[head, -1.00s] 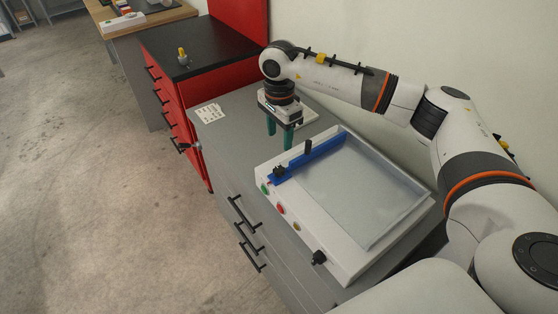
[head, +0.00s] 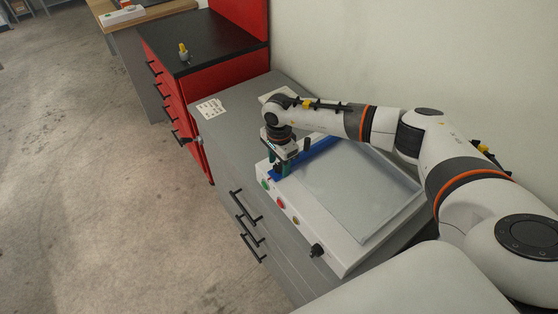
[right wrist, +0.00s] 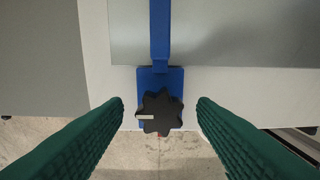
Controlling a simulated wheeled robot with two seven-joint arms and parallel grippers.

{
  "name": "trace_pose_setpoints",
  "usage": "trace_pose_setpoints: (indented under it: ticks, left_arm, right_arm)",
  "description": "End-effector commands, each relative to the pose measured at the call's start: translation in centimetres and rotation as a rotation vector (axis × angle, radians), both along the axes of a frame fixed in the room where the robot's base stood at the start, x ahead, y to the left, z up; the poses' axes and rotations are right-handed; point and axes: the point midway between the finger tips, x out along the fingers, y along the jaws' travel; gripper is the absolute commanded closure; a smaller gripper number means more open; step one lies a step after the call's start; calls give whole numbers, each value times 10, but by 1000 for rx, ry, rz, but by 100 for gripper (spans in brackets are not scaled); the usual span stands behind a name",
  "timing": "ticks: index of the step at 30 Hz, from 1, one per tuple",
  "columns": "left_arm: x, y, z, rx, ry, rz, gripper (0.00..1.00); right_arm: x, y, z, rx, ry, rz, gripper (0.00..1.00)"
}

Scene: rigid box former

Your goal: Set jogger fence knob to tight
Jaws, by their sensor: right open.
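The jogger fence is a blue bar (head: 320,150) along the far-left edge of the white machine. It also shows in the right wrist view (right wrist: 160,35), ending in a blue block. A black lobed knob (right wrist: 159,112) with a pale pointer line toward the left of the picture sits on that block. My right gripper (head: 281,169) is over the knob end of the fence. In the right wrist view its green fingers (right wrist: 160,112) are open on both sides of the knob, with a gap on each side. My left gripper is not in view.
The white machine (head: 335,255) has a pale flat bed, coloured buttons (head: 281,202) and a black front knob (head: 317,250). A red cabinet (head: 235,75) stands beyond.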

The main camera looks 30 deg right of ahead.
Motion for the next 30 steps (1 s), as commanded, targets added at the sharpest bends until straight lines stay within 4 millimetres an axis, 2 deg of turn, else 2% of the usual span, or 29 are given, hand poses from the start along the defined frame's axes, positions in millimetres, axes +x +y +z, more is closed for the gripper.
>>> trace_pose_setpoints:
  ticks: [2,10,20,30]
  left_arm:
    - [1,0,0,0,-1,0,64]
    - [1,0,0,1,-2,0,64]
    - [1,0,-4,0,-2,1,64]
    - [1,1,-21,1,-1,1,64]
  right_arm:
    - [0,0,0,0,0,0,48]
    - [0,0,1,1,0,-1,92]
    - [0,0,0,1,-1,-48,93]
    - [1,0,-1,1,-2,-280,93]
